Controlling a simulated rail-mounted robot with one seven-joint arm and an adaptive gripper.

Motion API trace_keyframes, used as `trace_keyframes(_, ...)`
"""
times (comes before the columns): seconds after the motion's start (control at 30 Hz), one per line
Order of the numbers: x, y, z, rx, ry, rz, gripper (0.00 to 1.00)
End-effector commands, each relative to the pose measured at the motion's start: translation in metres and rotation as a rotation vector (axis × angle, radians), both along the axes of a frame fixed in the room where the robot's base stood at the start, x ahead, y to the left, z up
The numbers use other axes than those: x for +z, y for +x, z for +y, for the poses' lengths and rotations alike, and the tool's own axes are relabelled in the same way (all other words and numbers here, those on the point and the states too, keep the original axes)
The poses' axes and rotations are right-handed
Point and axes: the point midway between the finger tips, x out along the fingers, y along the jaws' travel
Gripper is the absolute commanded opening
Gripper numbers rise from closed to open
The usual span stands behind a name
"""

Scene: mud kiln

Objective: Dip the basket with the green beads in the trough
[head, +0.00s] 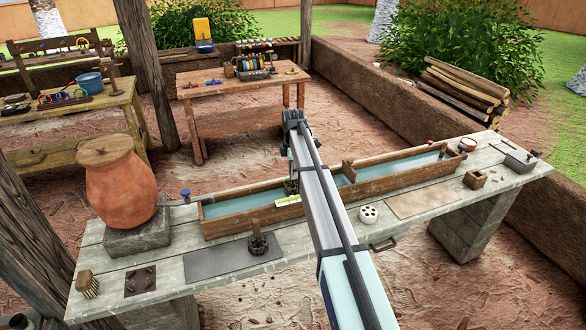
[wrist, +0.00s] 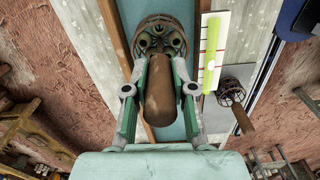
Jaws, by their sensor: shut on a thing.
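My gripper (wrist: 160,90) is shut on the brown handle (wrist: 159,95) of a small wire basket (wrist: 162,38). Several rounded pieces lie in this basket; they look dull green, but their colour is hard to tell. The basket is over the trough's bluish water, between its wooden walls; I cannot tell whether it touches the water. In the head view the long wooden trough (head: 225,226) lies across the bench, with a divider right of my arm. My arm hides most of the gripper and basket there. A second basket (head: 258,243) stands on the grey mat, also in the wrist view (wrist: 231,92).
A white and green gauge strip (head: 289,200) is at the trough's front wall beside the held basket. A clay jar (head: 120,183) stands on the bench's left.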

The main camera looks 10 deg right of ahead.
Motion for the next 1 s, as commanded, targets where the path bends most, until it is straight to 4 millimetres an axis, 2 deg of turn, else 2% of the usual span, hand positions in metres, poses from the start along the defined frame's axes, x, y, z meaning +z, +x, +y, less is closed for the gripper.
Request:
trace_keyframes(0.5,-0.040,0.000,0.000,0.000,0.000,0.000,0.00)
trace_keyframes(1.0,-0.044,0.000,0.000,0.000,0.000,-0.001,0.00)
